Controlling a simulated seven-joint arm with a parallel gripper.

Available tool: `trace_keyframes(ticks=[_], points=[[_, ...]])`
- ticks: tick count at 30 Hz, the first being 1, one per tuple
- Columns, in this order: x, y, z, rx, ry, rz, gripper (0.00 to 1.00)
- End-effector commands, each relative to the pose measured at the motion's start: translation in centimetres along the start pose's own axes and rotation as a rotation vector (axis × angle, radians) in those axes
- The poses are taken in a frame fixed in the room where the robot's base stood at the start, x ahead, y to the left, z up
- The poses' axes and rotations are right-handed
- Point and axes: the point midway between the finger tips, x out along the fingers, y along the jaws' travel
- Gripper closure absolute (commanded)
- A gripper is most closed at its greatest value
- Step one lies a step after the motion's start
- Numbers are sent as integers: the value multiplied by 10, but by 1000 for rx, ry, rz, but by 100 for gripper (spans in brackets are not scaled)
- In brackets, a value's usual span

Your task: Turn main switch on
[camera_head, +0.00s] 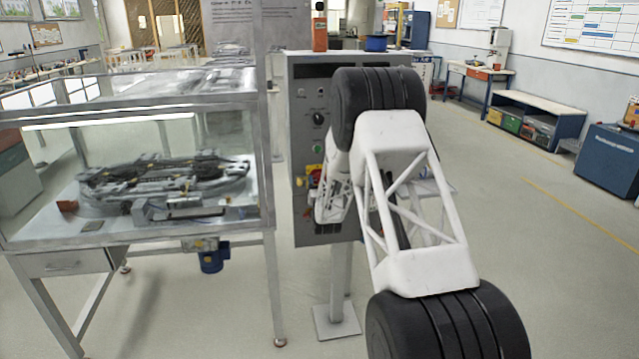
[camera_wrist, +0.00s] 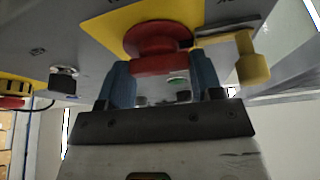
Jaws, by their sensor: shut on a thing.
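The main switch is a red round knob (camera_wrist: 155,38) on a yellow plate (camera_wrist: 112,24), seen close in the wrist view. My gripper (camera_wrist: 160,64) has its two blue fingers on either side of the red knob and is shut on it. In the head view the yellow plate (camera_head: 313,170) shows low on the grey control panel (camera_head: 303,75). There my own arm covers much of the panel's right side, and the fingers cannot be made out. The knob's exact turn angle cannot be read.
A yellow tag-like piece (camera_wrist: 248,62) juts out just right of the knob in the wrist view. A black dial (camera_head: 318,118) and a green button (camera_head: 317,149) sit above the plate. A glass-covered table (camera_head: 150,240) stands close left. Floor to the right is clear.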

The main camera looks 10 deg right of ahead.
Motion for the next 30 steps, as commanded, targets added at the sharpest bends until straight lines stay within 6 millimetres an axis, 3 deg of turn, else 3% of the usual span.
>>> trace_keyframes(ticks=[30], points=[[0,-2,-1,837,0,347,64]])
